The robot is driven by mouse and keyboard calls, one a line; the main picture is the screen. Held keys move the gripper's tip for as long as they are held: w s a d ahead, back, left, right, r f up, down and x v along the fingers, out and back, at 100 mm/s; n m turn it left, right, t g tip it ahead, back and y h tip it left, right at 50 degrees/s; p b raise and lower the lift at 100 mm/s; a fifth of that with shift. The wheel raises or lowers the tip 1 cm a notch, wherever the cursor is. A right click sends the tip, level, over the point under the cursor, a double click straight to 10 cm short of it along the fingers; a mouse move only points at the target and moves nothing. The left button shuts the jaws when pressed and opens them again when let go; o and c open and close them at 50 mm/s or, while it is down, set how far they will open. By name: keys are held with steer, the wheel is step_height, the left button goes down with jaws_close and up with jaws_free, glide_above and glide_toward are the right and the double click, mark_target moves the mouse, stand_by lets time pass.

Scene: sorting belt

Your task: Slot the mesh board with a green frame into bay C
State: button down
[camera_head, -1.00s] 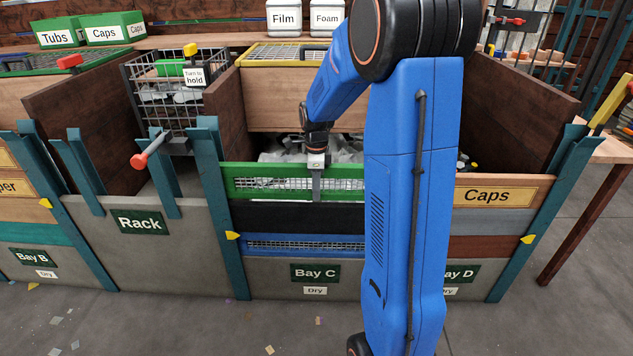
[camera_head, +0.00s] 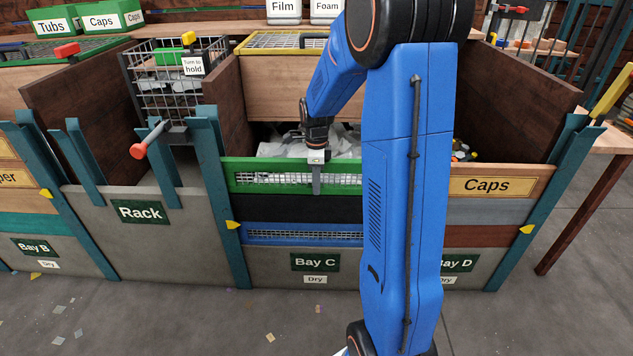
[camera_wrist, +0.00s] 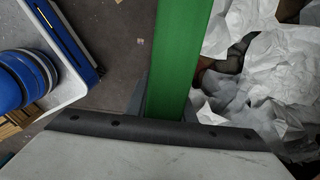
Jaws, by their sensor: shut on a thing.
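The mesh board with a green frame (camera_head: 280,186) is level at the top of bay C's front, above a black board (camera_head: 290,208) and a blue-framed mesh board (camera_head: 300,239). The lowest grey board carries the Bay C sign (camera_head: 315,263). My gripper (camera_head: 316,178) is shut on the green frame's top edge, near the middle of its visible part. The board's left end is at the teal post (camera_head: 220,190); whether it is in the groove I cannot tell. My arm hides its right end. In the wrist view the green frame (camera_wrist: 180,60) runs up from between the jaws.
Crumpled white film (camera_head: 285,142) lies behind the board. To the left are the Rack bay (camera_head: 140,211) and a wire basket (camera_head: 165,95) with a red-ended handle (camera_head: 140,151). To the right, a Caps board (camera_head: 486,186) tops bay D, beside a teal post (camera_head: 545,205).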

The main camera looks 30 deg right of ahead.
steer(key=shift+f, duration=0.15)
steer(key=c, duration=1.4)
jaws_free()
steer(key=shift+c, duration=0.2)
step_height(320, 180, up, 18)
steer(key=shift+f, duration=0.25)
steer(key=s+a+n+t, duration=0.1)
steer(key=s+a+n, duration=0.4)
steer(key=s+n, duration=0.3)
steer(key=s+a+f+n+t, duration=0.1)
steer(key=s+a+n+t, duration=0.1)
steer(key=s+a+n, duration=0.3)
steer(key=s+a+n+t, duration=0.1)
steer(key=s+a+n, duration=0.5)
steer(key=s+n, duration=0.5)
steer(key=s, duration=0.6)
steer(key=shift+f+n+t, duration=0.4)
